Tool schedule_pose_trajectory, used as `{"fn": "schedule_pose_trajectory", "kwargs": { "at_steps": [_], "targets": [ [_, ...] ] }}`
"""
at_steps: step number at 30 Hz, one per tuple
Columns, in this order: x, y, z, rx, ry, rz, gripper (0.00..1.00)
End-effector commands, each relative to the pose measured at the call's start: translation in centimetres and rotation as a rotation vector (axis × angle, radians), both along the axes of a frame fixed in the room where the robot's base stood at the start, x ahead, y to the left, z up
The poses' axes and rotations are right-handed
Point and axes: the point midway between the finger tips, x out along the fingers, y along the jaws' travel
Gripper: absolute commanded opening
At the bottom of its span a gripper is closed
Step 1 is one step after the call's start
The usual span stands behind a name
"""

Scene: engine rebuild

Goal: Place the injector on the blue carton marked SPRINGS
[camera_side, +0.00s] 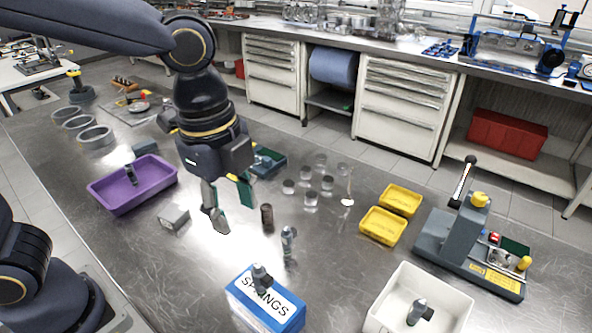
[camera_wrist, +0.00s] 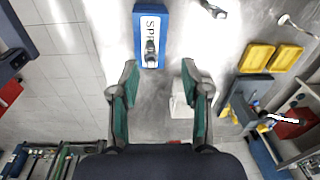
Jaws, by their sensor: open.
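The blue carton (camera_side: 243,308) with a white SPRINGS label stands at the front of the bench; it also shows in the wrist view (camera_wrist: 139,40). A small grey and black part that looks like the injector (camera_side: 261,279) rests on its top, across the label; it also shows in the wrist view (camera_wrist: 151,50). My gripper (camera_side: 234,208) is open and empty above the bench, behind the carton and apart from it. Its two green-padded fingers are spread in the wrist view (camera_wrist: 160,75). A similar metal part (camera_side: 288,241) stands upright behind the carton.
A white bin (camera_side: 455,304) holds another similar part, and a purple tray (camera_side: 110,203) holds one too. A dark cylinder (camera_side: 267,217) and a grey block (camera_side: 174,219) stand near my gripper. Yellow trays (camera_side: 382,226) and a grey fixture (camera_side: 450,236) are at the right.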

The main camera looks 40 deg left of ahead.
Motion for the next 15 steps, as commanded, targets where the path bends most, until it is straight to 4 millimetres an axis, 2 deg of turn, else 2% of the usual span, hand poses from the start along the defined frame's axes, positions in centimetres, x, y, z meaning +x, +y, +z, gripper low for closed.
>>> {"fn": "schedule_pose_trajectory", "kwargs": {
  "at_steps": [1, 3, 6, 10, 12, 15],
  "targets": [
    [0.0, 2.8, 0.9, -0.035, -0.046, 0.187, 0.46],
    [-0.5, 6.5, 1.8, -0.095, -0.108, 0.477, 0.46],
    [-1.8, 10.9, 2.3, -0.193, -0.188, 0.866, 0.46],
    [-3.5, 14.5, 2.3, -0.312, -0.266, 1.245, 0.46],
    [-4.2, 15.6, 2.2, -0.357, -0.29, 1.369, 0.46],
    [-4.6, 16.2, 2.1, -0.39, -0.305, 1.454, 0.46]
  ]
}}
